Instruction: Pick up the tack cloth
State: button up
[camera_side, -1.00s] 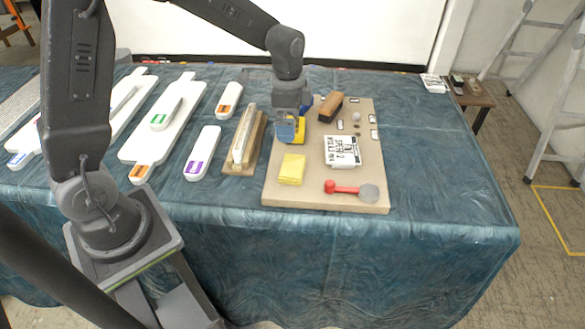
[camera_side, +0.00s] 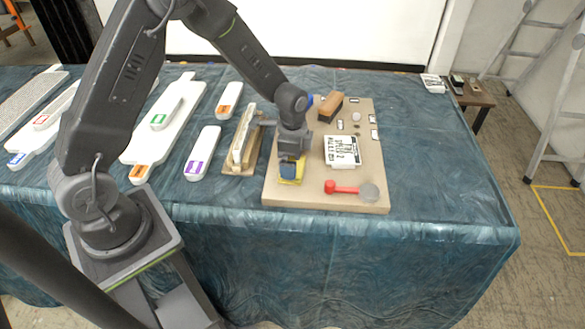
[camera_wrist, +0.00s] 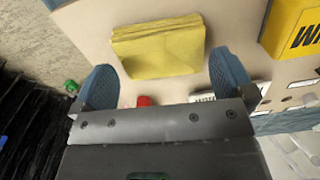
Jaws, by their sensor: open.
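The tack cloth (camera_wrist: 158,47) is a folded yellow square lying flat on the tan board (camera_side: 335,203). In the side view only the edges of the cloth (camera_side: 288,182) show, as my gripper (camera_side: 291,172) hides most of it from above. In the wrist view my gripper (camera_wrist: 157,78) is open, with its two blue fingers apart on either side of the cloth's near part. Nothing is between the fingertips in a grip. I cannot tell the exact height of the fingertips above the board.
A yellow item (camera_wrist: 294,30) shows at the wrist view's right.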

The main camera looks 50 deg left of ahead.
jog(key=shift+f, duration=1.3)
jog(key=shift+c, duration=0.5)
jog(key=c, duration=0.5)
jog(key=shift+o, duration=0.2)
jog(key=shift+r, duration=0.1)
jog(key=shift+r, duration=0.4)
jog(key=r, duration=0.3)
jog(key=shift+s+a+r, duration=0.1)
jog(key=shift+a+r, duration=0.25)
jog(key=shift+r, duration=0.05)
jog(key=s+a+r, duration=0.5)
jog(key=a+r, duration=0.1)
jog(key=a, duration=0.3)
jog(key=shift+s+a+r, duration=0.15)
jog(key=shift+s+a, duration=0.05)
jog(key=shift+a, duration=0.05)
